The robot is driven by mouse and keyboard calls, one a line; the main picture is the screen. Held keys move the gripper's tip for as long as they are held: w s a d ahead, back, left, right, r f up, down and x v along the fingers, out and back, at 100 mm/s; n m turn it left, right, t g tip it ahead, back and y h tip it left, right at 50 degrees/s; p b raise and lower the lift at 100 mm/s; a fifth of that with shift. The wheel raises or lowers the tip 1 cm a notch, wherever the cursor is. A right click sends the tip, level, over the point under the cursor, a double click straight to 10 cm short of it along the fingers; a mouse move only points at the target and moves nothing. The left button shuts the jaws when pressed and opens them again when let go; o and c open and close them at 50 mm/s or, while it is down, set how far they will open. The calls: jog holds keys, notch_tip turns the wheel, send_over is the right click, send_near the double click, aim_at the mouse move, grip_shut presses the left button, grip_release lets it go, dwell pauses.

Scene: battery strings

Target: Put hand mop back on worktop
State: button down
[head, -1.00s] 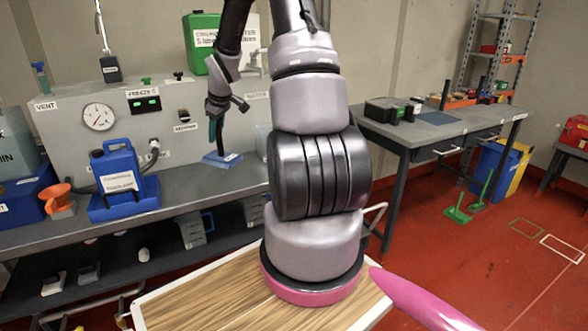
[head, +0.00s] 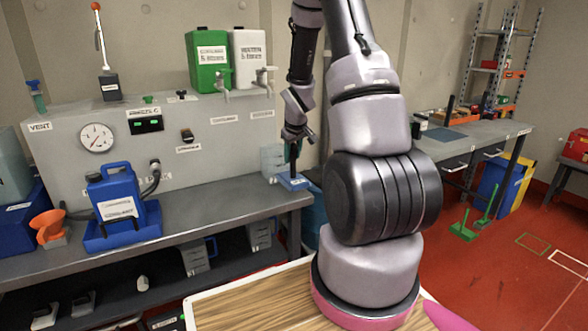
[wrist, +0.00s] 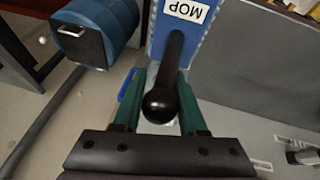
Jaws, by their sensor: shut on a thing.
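The hand mop (head: 293,183) is a small blue block with an upright dark handle, at the right end of the grey worktop (head: 200,212). My gripper (head: 293,148) is above it in the head view, shut on the handle. In the wrist view my gripper (wrist: 161,108) has its green fingers on either side of the black round-ended handle (wrist: 172,62). The blue block, labelled MOP, shows beyond it (wrist: 159,38). The block is close to the worktop's right edge; I cannot tell whether it touches the surface.
A translucent jug (head: 271,160) stands just behind the mop. A blue canister (head: 118,200) in a blue tray and an orange funnel (head: 48,226) stand at left. A blue drum (wrist: 95,30) lies beside the mop in the wrist view. The worktop's middle is clear.

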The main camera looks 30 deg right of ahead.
aim_at(292, 165)
jog(key=shift+f, duration=1.95)
jog(key=shift+a+f, duration=0.1)
jog(key=shift+c, duration=2.3)
grip_release()
jog(key=v, duration=1.2)
jog(key=shift+w, duration=0.1)
jog(key=s+a+r+m+t, duration=0.1)
jog(key=s+a+r+m, duration=0.15)
jog(key=s+r, duration=0.4)
jog(key=s+a+r+m, duration=0.1)
jog(key=s+a+r, duration=0.25)
jog(key=r, duration=0.55)
jog(key=s+a+r+m+y, duration=0.1)
jog(key=s+a+r, duration=0.3)
jog(key=s, duration=0.2)
jog(key=s+a+r+m+t+y, duration=0.1)
jog(key=s+a+r+y, duration=0.1)
jog(key=s+a+r, duration=0.2)
jog(key=s, duration=0.3)
jog(key=shift+s+a+m+y, duration=0.25)
jog(key=shift+m+y, duration=0.05)
jog(key=shift+m, duration=0.05)
